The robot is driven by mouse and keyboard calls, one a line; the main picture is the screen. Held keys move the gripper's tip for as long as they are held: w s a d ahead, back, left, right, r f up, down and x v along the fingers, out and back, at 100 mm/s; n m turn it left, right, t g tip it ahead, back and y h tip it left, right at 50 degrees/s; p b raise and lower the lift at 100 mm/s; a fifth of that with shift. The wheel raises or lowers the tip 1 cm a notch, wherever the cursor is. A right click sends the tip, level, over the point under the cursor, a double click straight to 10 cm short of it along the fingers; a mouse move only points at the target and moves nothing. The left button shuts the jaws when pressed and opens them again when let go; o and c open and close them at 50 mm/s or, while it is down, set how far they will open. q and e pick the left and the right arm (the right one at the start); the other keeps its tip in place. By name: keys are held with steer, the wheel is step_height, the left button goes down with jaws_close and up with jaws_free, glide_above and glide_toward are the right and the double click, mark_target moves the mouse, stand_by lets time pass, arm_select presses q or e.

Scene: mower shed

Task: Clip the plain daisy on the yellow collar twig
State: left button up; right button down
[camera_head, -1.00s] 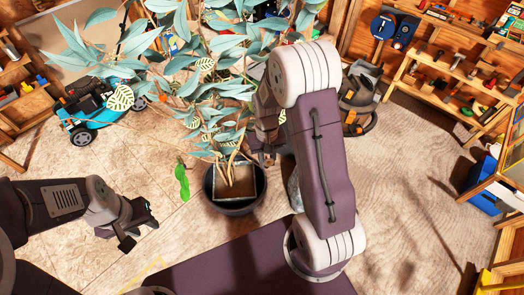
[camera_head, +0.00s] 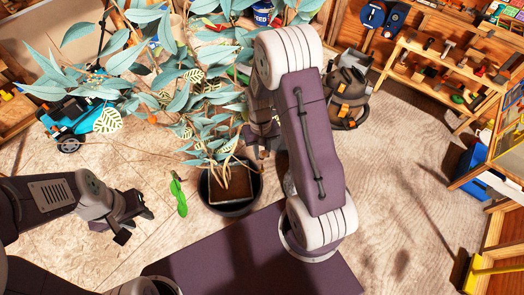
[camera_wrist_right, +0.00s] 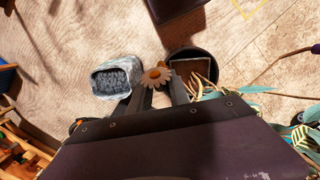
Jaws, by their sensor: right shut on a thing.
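The daisy (camera_wrist_right: 156,77), with white petals and an orange centre, is at the fingertips of my right gripper (camera_wrist_right: 157,86) in the right wrist view. My right gripper is shut on it. In the head view my right gripper (camera_head: 262,142) is beside the potted plant's right side, largely behind my own arm, and the daisy is hidden there. The plant (camera_head: 215,100) has many blue-green leaves and thin twigs; I cannot make out a yellow collar. My left gripper (camera_head: 134,224) is open and empty, left of the dark pot (camera_head: 232,208).
A green leaf-like piece (camera_head: 178,193) is left of the pot. A blue mower (camera_head: 70,130) stands at left. A grey-orange machine (camera_head: 348,98) and tool shelves (camera_head: 450,70) are at right. An open bag (camera_wrist_right: 118,78) stands near the pot.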

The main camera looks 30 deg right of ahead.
mark_target(262, 164)
step_height(262, 164, down, 2)
steer(key=shift+s+f+b, duration=0.1)
steer(key=shift+s+b, duration=0.05)
steer(key=shift+b, duration=0.6)
step_height(262, 164, down, 2)
steer(key=shift+f+b, duration=0.25)
steer(key=shift+b, duration=0.95)
steer(key=shift+f+b, duration=0.4)
steer(key=shift+f, duration=0.4)
steer(key=shift+f, duration=0.3)
steer(key=c, duration=1.1)
jaws_free()
steer(key=shift+c, duration=0.2)
steer(key=shift+o, duration=0.3)
steer(key=shift+o, duration=1.2)
steer(key=shift+r, duration=0.1)
